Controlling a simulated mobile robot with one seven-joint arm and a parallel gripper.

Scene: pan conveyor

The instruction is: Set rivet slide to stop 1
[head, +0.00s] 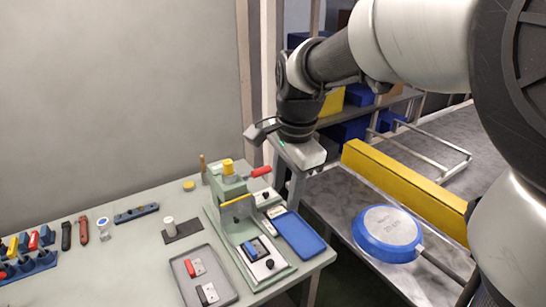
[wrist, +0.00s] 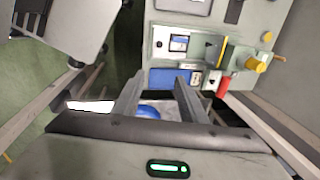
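The green rivet press (head: 232,210) stands at the right end of the pale workbench, with a yellow cap (head: 228,167) and a red handle (head: 261,171). Its base carries a dark block with a blue face (head: 251,248) and a black knob (head: 270,264). I cannot tell for sure which part is the slide, and its stop marks are too small to read. In the wrist view the press (wrist: 228,58) is at upper right. My gripper (head: 284,183) hangs above and behind the press, apart from it. Its fingers (wrist: 158,88) are spread with nothing between them.
A blue tray (head: 299,235) lies right of the press. A blue-rimmed pan (head: 388,233) lies on the grey conveyor (head: 345,197) beside a yellow rail (head: 400,185). A grey tray with small parts (head: 190,294) and several tools are on the bench left of the press.

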